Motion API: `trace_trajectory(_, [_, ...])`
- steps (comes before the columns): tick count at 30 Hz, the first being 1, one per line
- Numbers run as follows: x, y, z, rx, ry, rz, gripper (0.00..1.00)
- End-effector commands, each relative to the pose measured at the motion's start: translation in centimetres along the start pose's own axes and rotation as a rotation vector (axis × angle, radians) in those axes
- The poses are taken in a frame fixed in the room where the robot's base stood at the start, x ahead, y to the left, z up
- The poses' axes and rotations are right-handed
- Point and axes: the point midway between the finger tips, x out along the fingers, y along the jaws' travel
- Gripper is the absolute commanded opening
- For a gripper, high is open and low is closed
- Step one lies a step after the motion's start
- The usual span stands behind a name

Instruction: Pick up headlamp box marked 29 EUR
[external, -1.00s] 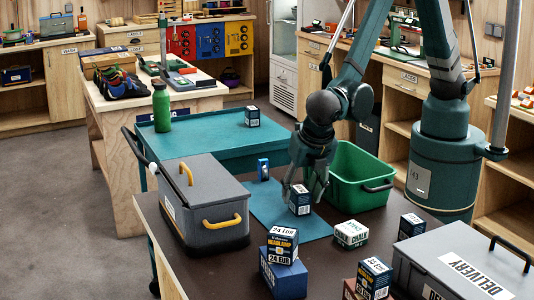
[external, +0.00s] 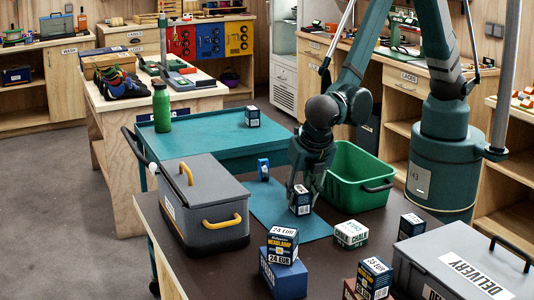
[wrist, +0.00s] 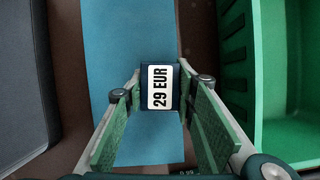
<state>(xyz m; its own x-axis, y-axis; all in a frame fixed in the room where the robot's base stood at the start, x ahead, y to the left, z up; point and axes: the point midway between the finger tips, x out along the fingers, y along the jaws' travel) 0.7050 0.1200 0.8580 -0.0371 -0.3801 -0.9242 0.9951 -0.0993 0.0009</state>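The headlamp box (external: 301,203) is small and dark blue, on the blue mat in the external view. In the wrist view the box (wrist: 160,88) shows its white label reading 29 EUR. My gripper (wrist: 161,80) points down over it, with one green-padded finger on each side. The fingertips appear to touch the box's sides, and it fills the gap between them. In the external view my gripper (external: 305,195) partly hides the box, which appears to rest on the mat.
A green crate (external: 359,177) stands close on the right and a grey toolbox (external: 195,205) on the left. A white chalk box (external: 351,234) and a 24 EUR headlamp box (external: 283,243) are nearer the camera. A blue roll-shaped thing (external: 263,169) stands behind the mat.

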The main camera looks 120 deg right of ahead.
Motion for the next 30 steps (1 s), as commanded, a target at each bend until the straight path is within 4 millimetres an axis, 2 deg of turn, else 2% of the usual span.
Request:
trace_trajectory(14, [-0.6,0.0,0.2,0.000,0.000,0.000,0.14])
trace_trajectory(20, [-2.2,0.0,0.9,0.000,0.000,0.000,0.14])
trace_trajectory(30, [-6.5,0.0,2.7,0.000,-0.001,-0.001,0.14])
